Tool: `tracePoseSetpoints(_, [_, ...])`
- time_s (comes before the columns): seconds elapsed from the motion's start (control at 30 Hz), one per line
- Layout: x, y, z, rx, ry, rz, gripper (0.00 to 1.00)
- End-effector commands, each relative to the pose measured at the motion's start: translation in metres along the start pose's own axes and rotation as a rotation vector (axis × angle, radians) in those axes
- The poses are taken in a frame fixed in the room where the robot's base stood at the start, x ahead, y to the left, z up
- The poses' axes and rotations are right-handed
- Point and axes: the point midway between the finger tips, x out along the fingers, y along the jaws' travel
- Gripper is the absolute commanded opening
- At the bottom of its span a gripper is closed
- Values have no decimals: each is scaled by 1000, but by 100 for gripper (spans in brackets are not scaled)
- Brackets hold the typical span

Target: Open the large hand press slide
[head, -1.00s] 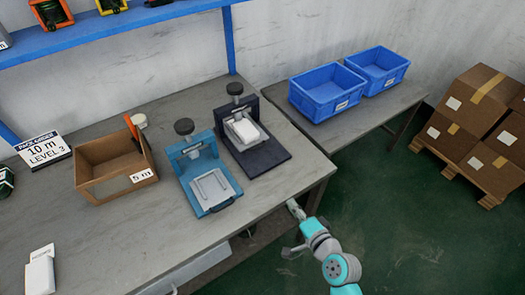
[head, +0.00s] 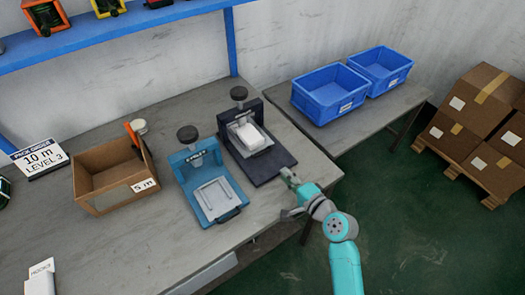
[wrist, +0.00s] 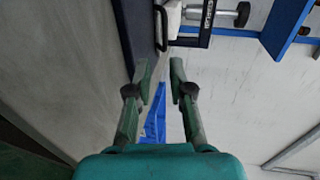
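Two hand presses stand side by side on the workbench; I cannot tell from the frames which is the large one. The dark navy press (head: 280,160) is on the right, with a black knob on top and a white block (head: 250,137) under its head. The blue press (head: 186,172) is on its left, with a pale plate (head: 216,197) and a dark handle at its front. My gripper (head: 288,173) is just off the front right corner of the dark press. In the wrist view my gripper (wrist: 161,75) is open and empty, with a black handle (wrist: 163,28) beyond the fingertips.
A cardboard box (head: 112,190) stands left of the blue press. Two blue bins (head: 330,98) sit on a side table behind. Cartons (head: 478,110) are stacked on a pallet at the right. Bare bench (head: 150,240) lies in front of the presses.

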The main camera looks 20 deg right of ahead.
Motion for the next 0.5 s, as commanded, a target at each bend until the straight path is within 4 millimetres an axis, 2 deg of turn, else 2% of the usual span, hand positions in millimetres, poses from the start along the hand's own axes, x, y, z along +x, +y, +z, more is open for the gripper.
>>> tracePoseSetpoints(0.27, [20,-6,-2,14,-13,-7,21])
tracePoseSetpoints(0.5, [62,-6,-1,13,-13,-7,21])
